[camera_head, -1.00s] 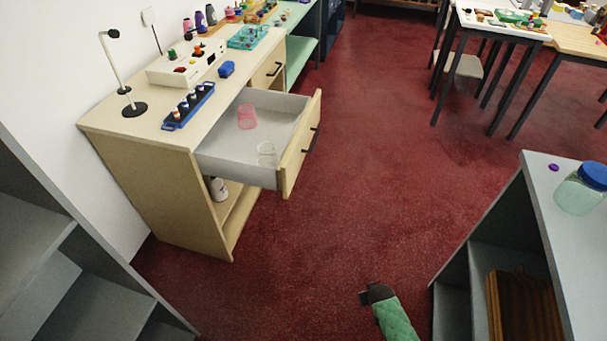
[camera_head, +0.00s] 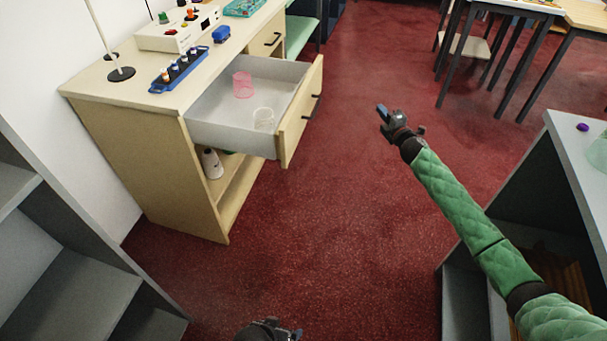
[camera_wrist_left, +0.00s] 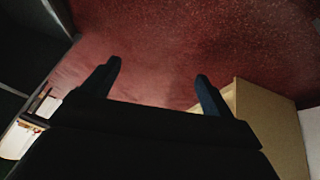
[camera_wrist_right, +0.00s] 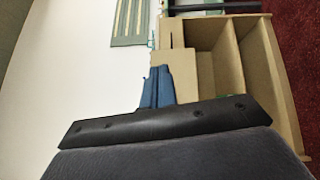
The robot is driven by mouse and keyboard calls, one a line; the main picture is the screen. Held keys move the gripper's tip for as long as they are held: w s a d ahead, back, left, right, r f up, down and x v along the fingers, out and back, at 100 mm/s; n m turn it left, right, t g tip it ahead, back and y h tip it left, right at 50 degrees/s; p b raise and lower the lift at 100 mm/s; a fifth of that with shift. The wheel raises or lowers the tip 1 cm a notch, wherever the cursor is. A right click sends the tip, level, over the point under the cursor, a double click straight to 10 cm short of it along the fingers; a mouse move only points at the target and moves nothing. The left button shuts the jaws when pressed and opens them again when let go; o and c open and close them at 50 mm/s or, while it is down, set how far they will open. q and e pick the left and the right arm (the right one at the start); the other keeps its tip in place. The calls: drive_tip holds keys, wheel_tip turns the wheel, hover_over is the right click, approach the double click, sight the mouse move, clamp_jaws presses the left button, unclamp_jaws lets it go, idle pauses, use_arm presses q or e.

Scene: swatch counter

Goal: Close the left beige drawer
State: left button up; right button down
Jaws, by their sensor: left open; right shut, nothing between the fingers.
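The left beige drawer (camera_head: 291,124) stands pulled out of the beige counter (camera_head: 130,152) in the head view. Its front has a dark handle, and its grey tray holds a pink cup (camera_head: 243,85) and a clear cup (camera_head: 264,119). My right gripper (camera_head: 383,111) is shut and empty, in the air to the right of the drawer front and apart from it. Its closed blue fingers show in the right wrist view (camera_wrist_right: 158,87). My left gripper (camera_wrist_left: 157,80) is open and empty over the red floor. Only its dark wrist part shows at the head view's bottom edge.
A second drawer (camera_head: 268,36) beside it is shut. A blue rack of bottles (camera_head: 180,70) stands on the counter top. Grey shelves (camera_head: 60,280) stand at the lower left, and a grey cabinet (camera_head: 570,165) stands at the right. Red floor between them is clear.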

drive_tip(key=s+a+n+g+y, duration=0.35)
drive_tip(key=a+n+y, duration=0.2)
drive_tip(key=n, duration=0.35)
drive_tip(key=n+g+y+p, duration=0.2)
drive_tip(key=n+g+y, duration=0.5)
drive_tip(key=n, duration=1.1)
approach(295, 132)
drive_tip(key=a+r, duration=0.1)
drive_tip(key=a, duration=0.1)
drive_tip(key=w+a+g+h+p, duration=0.1)
drive_tip(key=a, duration=0.1)
drive_tip(key=w+a+r+g+h+p, duration=0.1)
drive_tip(key=a, duration=0.1)
drive_tip(key=shift+a+r, duration=0.15)
drive_tip(key=shift+r, duration=0.15)
use_arm(q)
drive_tip(key=s+a+r+g, duration=0.1)
drive_tip(key=a+r, duration=0.1)
drive_tip(key=r, duration=0.7)
drive_tip(key=a+r+g+y, duration=0.1)
drive_tip(key=a+r, duration=0.1)
drive_tip(key=r, duration=0.8)
drive_tip(key=shift+s+a+r, duration=0.15)
drive_tip(key=shift+s+r, duration=0.05)
drive_tip(key=shift+s, duration=0.2)
drive_tip(key=shift+f, duration=0.15)
use_arm(e)
drive_tip(key=shift+a, duration=0.1)
